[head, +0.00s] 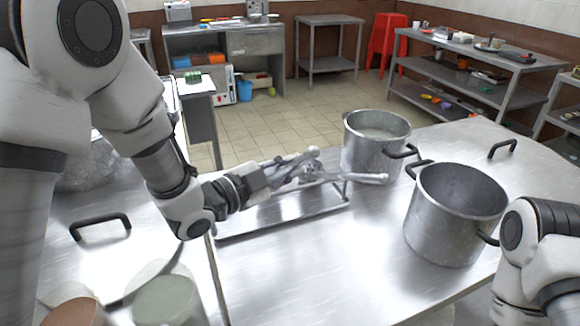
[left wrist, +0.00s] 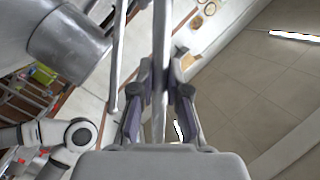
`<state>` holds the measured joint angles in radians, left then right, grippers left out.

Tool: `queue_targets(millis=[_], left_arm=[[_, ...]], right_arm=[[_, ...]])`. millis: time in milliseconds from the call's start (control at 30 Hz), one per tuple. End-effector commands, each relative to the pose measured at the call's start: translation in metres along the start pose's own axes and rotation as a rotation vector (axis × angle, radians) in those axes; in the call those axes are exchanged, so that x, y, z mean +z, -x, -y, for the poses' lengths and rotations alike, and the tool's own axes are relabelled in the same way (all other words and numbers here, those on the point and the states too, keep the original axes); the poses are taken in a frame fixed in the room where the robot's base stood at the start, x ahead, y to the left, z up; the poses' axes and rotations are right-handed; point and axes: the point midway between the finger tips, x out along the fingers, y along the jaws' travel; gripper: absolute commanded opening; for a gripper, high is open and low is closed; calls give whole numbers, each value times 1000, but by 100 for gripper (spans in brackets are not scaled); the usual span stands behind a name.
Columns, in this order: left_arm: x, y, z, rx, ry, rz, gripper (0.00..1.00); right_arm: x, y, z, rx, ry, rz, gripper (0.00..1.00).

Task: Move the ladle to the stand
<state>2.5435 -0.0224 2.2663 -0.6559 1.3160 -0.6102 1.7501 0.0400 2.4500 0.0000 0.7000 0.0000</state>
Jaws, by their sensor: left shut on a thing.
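My left gripper (head: 290,172) is over the metal ladle stand (head: 255,222), a shallow steel tray with thin rods on the table. In the left wrist view the left gripper (left wrist: 160,95) is shut on a thin steel handle, which I take to be the ladle (left wrist: 160,60). A second thin rod (left wrist: 117,70) runs beside it, apart from it. In the head view the gripper and rods overlap, so the ladle's bowl and any contact with the stand cannot be told. My right gripper is out of view.
An open stockpot with pale contents (head: 376,135) stands right behind the stand. An empty-looking stockpot (head: 455,212) stands nearer on the right, beside my right arm. A lid handle (head: 100,225) is at left. The table front (head: 320,275) is clear.

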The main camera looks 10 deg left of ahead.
Motion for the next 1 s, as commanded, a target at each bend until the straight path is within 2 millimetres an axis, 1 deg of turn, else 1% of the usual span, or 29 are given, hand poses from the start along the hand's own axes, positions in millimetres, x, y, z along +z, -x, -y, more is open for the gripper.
queue_targets(millis=[633,667,700,733,1000], left_arm=[[3,0,-4,-1,0,0,0],[3,0,-3,-1,0,-1,22],[3,0,-3,-1,0,0,36],[3,0,-3,-1,0,0,44],[3,1,-3,0,1,0,44]], right_arm=[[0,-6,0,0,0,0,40],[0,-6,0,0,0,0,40],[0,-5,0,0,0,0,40],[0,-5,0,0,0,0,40],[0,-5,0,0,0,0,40]])
